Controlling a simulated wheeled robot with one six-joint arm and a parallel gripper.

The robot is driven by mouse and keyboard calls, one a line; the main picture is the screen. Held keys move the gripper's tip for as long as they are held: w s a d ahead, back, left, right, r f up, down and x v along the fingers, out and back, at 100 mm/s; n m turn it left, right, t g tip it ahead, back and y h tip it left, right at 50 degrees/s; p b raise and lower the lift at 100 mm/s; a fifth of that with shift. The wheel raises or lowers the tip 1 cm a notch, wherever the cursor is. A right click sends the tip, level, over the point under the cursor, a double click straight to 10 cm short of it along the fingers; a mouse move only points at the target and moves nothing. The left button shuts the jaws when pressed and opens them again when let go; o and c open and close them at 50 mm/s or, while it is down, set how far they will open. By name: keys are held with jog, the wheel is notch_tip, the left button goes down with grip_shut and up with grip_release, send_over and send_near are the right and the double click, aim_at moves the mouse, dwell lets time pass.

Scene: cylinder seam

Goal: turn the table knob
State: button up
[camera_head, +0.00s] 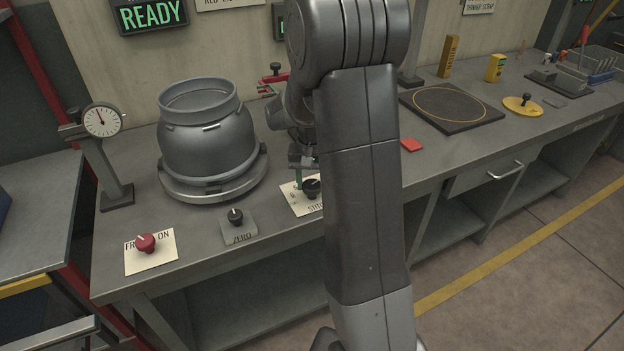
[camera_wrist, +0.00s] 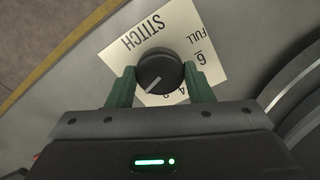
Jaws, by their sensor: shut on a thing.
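A round black knob (camera_wrist: 160,68) stands on a white card (camera_wrist: 185,32) lettered STITCH, FULL and 6, with other marks partly covered. Its pale pointer line slants to the lower left in the wrist view. The two green fingers of my gripper (camera_wrist: 160,78) are shut on this knob, one on each side. In the head view the same knob (camera_head: 312,188) shows on its card at the table's front, with my gripper (camera_head: 305,184) over it, partly hidden by my arm.
A black knob (camera_head: 235,216) on a ZERO plate and a red knob (camera_head: 146,242) on a white card sit left along the front edge. A grey drum (camera_head: 205,140) on a round base and a dial gauge (camera_head: 102,121) stand behind.

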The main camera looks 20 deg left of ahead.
aim_at(312, 184)
jog(key=shift+r+n, duration=0.1)
jog(key=shift+n, duration=1)
jog(key=o, duration=1)
notch_tip(312, 184, up, 14)
jog(key=shift+f+p, duration=0.15)
jog(key=shift+p, duration=0.45)
notch_tip(312, 184, down, 14)
jog(key=shift+r+b, duration=0.1)
jog(key=shift+b, duration=0.35)
dwell(0.4)
